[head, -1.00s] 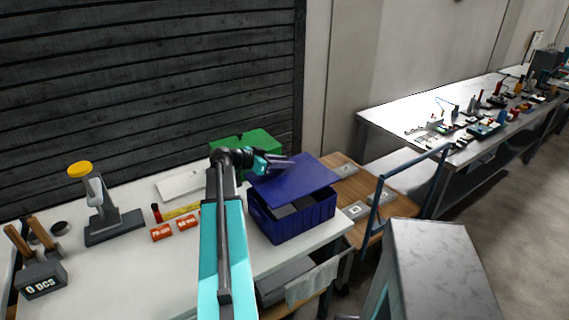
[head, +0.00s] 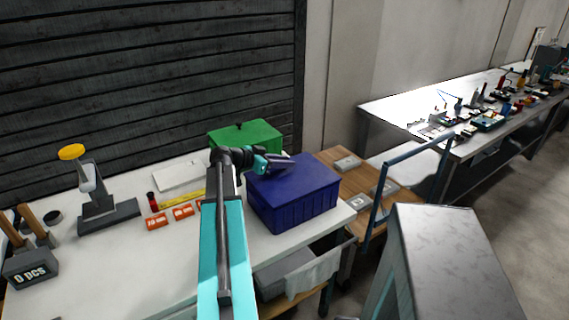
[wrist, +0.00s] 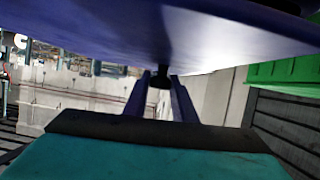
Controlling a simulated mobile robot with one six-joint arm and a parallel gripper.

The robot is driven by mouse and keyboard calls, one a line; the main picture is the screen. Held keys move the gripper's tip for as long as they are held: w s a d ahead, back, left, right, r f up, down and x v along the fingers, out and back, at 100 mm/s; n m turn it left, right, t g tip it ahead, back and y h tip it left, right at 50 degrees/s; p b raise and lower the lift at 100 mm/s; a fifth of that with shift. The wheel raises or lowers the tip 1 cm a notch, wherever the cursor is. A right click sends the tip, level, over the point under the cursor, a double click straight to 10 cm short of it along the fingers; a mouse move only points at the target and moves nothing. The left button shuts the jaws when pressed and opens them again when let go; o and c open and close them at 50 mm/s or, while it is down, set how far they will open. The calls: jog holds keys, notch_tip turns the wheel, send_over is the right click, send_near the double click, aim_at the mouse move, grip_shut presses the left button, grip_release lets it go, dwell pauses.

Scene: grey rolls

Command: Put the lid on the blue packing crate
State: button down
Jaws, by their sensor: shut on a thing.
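The blue packing crate (head: 292,219) stands on the white workbench near its right end. The blue lid (head: 305,174) lies over the crate's top and looks level, covering the opening. Whether it is fully seated on the rim I cannot tell. My gripper (head: 279,163) is at the lid's left part, shut on its handle, which the arm partly hides in the head view. In the wrist view the lid's blue surface (wrist: 190,25) fills the top, and my gripper's fingers (wrist: 160,95) close on a dark knob.
A green box (head: 247,137) with a knobbed lid stands just behind the crate. Orange labelled boxes (head: 170,216), a yellow strip (head: 184,202) and a stand with a yellow top (head: 90,178) are to the left. A wooden-topped cart (head: 340,157) with a blue rail stands right.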

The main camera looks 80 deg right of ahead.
jog(key=shift+f, duration=0.2)
dwell(0.3)
jog(key=c, duration=1.4)
grip_release()
jog(key=b+v, duration=0.3)
jog(key=v, duration=1)
jog(key=shift+w+a+r, duration=0.15)
jog(key=shift+w+a, duration=0.05)
jog(key=shift+a, duration=0.15)
jog(key=shift+s, duration=0.15)
